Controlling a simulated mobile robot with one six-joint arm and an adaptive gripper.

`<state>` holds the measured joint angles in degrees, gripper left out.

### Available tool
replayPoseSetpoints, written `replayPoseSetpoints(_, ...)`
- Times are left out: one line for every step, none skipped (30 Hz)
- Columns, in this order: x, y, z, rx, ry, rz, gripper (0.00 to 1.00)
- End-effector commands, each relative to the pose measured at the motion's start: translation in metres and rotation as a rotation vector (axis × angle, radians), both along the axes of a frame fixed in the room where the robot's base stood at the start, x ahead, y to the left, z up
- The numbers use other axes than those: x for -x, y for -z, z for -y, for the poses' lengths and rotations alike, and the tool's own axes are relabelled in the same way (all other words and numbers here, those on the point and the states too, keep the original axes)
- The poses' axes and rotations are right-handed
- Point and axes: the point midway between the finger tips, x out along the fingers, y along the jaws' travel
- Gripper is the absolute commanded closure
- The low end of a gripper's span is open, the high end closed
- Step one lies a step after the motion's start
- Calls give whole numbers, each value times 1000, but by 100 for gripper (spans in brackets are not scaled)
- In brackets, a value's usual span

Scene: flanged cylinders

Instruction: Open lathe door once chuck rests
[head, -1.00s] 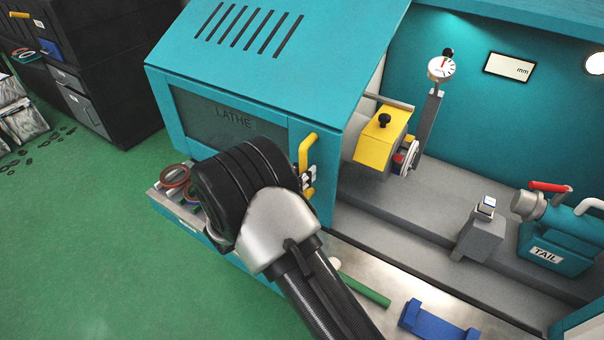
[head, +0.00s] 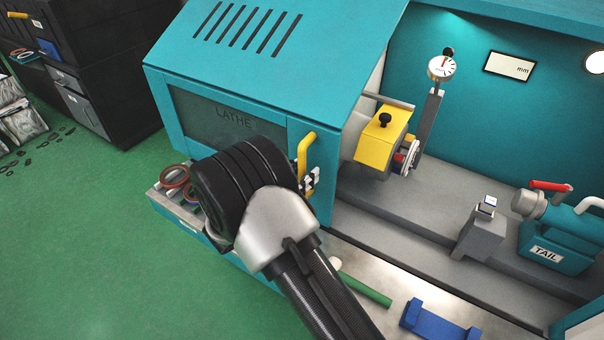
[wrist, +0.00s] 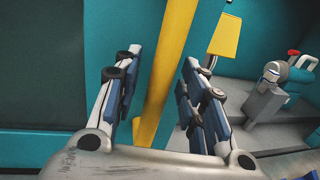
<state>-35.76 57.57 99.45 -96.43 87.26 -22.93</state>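The teal lathe door (head: 225,125) carries a dark window and an upright yellow handle (head: 304,152). Space shows to the right of the door's edge. The handle also crosses the wrist view (wrist: 168,75) between my fingers. My gripper (head: 309,182) is at the handle's lower part in the head view. In the wrist view its fingers (wrist: 160,98) stand apart on either side of the handle, with teal showing between. What looks like the chuck, a small red and silver round part (head: 406,160), sits beside a yellow guard (head: 382,138). I cannot tell whether it turns.
The tailstock (head: 555,235) and a grey block with a small display (head: 482,228) stand on the lathe bed at the right. A dial gauge (head: 441,68) stands behind. A green rod (head: 362,288) and blue bracket (head: 440,320) lie on the front ledge.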

Motion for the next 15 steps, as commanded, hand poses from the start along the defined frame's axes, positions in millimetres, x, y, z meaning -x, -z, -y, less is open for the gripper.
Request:
replayPoseSetpoints(0, 0, 0, 0, 0, 0, 62)
replayPoseSetpoints(0, 0, 0, -1, 0, 1, 62)
replayPoseSetpoints(0, 0, -1, -1, 0, 1, 62)
replayPoseSetpoints(1, 0, -1, -1, -1, 1, 62)
replayPoseSetpoints(2, 0, -3, -1, -1, 1, 62)
replayPoseSetpoints(4, 0, -5, 0, -2, 0, 62)
replayPoseSetpoints(6, 0, -8, 0, -4, 0, 62)
replayPoseSetpoints(8, 0, -11, 0, -5, 0, 62)
replayPoseSetpoints(13, 0, -16, 0, -4, 0, 62)
replayPoseSetpoints(17, 0, -20, 0, -5, 0, 62)
replayPoseSetpoints(21, 0, -25, 1, -6, 1, 62)
replayPoseSetpoints(27, 0, -31, 1, -5, 1, 62)
replayPoseSetpoints(31, 0, -36, 1, -6, 1, 62)
replayPoseSetpoints(36, 0, -41, 0, -6, 0, 62)
replayPoseSetpoints(42, 0, -48, 0, -6, 0, 62)
